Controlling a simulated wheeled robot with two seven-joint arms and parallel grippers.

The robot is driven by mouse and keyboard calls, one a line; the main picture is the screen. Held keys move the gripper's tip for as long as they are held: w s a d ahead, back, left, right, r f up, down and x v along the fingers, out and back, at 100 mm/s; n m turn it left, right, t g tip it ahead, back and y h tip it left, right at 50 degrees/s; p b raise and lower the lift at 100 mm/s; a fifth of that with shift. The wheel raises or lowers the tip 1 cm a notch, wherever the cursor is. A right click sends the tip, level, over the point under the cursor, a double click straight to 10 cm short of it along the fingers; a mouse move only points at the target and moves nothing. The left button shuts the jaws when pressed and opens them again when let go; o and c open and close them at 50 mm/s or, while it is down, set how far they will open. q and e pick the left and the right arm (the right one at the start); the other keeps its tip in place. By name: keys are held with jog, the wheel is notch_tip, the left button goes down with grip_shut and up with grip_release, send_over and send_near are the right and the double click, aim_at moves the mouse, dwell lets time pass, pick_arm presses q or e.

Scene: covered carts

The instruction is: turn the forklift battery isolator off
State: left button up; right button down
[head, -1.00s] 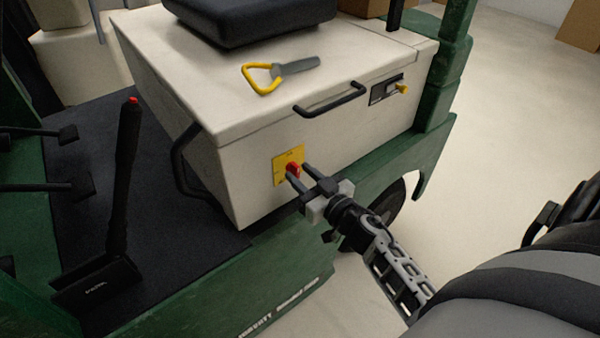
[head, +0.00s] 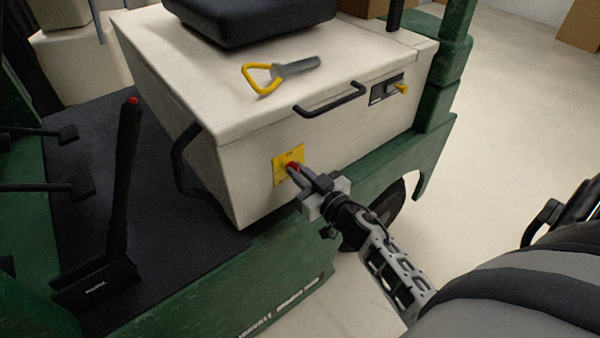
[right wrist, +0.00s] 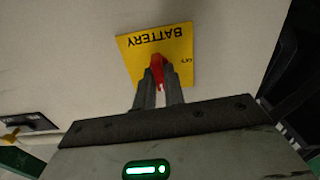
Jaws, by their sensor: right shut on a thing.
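The battery isolator is a red knob (head: 293,167) on a yellow plate (head: 283,171), on the front face of the cream forklift housing. In the right wrist view, the red knob (right wrist: 157,68) stands before the yellow plate (right wrist: 183,44), which reads "BATTERY" upside down. My right gripper (head: 299,175) is shut on the red knob, one finger on each side of it; its fingers (right wrist: 158,88) partly hide the knob. The exact pointer position of the knob is hard to tell. My left gripper is not in view.
A cream housing (head: 245,135) carries a black handle (head: 330,101), a yellow-handled grey tool (head: 280,74) and a black seat (head: 250,18). A panel with a yellow key-like part (head: 401,88) is at right. A black lever with a red tip (head: 124,180) stands at left.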

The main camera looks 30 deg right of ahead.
pick_arm(q)
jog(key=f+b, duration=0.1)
jog(key=b, duration=0.1)
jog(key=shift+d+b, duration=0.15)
jog(key=shift+b, duration=0.15)
pick_arm(e)
jog(key=n, duration=1.7)
jog(key=shift+a+f, duration=0.2)
jog(key=shift+f, duration=0.05)
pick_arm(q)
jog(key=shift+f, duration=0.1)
pick_arm(e)
jog(key=shift+n, duration=0.4)
jog(key=c, duration=1.5)
grip_release()
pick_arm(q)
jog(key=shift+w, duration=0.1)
pick_arm(e)
jog(key=shift+s, duration=0.15)
